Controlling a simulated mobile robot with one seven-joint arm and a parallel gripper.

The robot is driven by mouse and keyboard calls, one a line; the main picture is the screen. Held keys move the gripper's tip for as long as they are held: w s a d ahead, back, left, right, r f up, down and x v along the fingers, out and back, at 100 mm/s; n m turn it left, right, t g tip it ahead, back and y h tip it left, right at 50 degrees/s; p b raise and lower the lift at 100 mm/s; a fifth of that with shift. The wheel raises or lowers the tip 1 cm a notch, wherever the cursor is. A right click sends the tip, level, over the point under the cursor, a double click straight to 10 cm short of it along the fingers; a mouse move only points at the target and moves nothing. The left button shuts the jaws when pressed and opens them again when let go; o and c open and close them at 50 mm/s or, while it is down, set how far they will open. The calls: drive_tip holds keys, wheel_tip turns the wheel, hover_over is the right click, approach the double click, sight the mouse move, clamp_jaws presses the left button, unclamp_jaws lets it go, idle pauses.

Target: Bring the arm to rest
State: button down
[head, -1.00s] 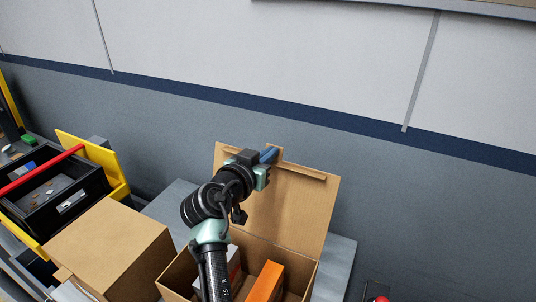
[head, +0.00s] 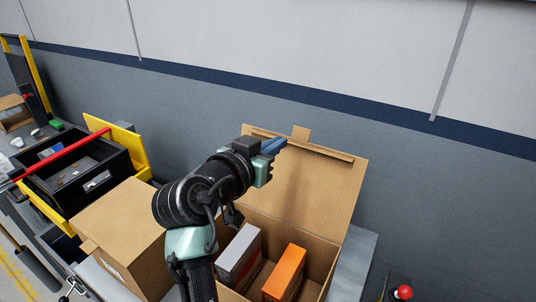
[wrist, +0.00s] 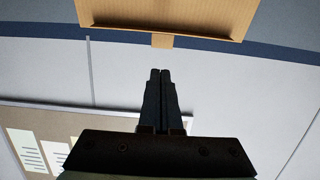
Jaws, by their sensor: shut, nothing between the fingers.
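My arm rises from the bottom of the head view, and my gripper (head: 274,145) is raised in front of the upright lid of an open cardboard box (head: 335,198). In the wrist view my gripper (wrist: 160,74) has its two dark fingers together with nothing between them. The lid's edge (wrist: 165,33) and its small tab show at the top of the wrist view, seemingly upside down. I cannot tell how far the fingers are from the lid.
The open box holds a grey carton (head: 238,253) and an orange carton (head: 284,274). A closed cardboard box (head: 118,232) stands to its left. Farther left is a black bin (head: 95,186) with a red bar and yellow panels. A red button (head: 404,292) is at lower right. A wall stands behind.

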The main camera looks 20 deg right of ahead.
drive_tip(key=s+a+r+n+t+y, duration=0.25)
drive_tip(key=a+r+t, duration=0.25)
drive_tip(key=r, duration=0.4)
drive_tip(key=s+a+r+n+t+y, duration=0.2)
drive_tip(key=s+a+r+t, duration=0.2)
drive_tip(key=r, duration=0.5)
drive_tip(key=s+a+r+n+t+y, duration=0.2)
drive_tip(key=s+a+r+t+y, duration=0.1)
drive_tip(key=s+r, duration=0.3)
drive_tip(key=s+a+r+n+t+y, duration=0.2)
drive_tip(key=s+a+r+t+y, duration=0.1)
drive_tip(key=s+r, duration=0.4)
drive_tip(key=shift+s+n+t+y+b, duration=0.4)
drive_tip(key=shift+s+t, duration=0.2)
drive_tip(key=shift+t, duration=0.2)
drive_tip(key=shift+w, duration=0.1)
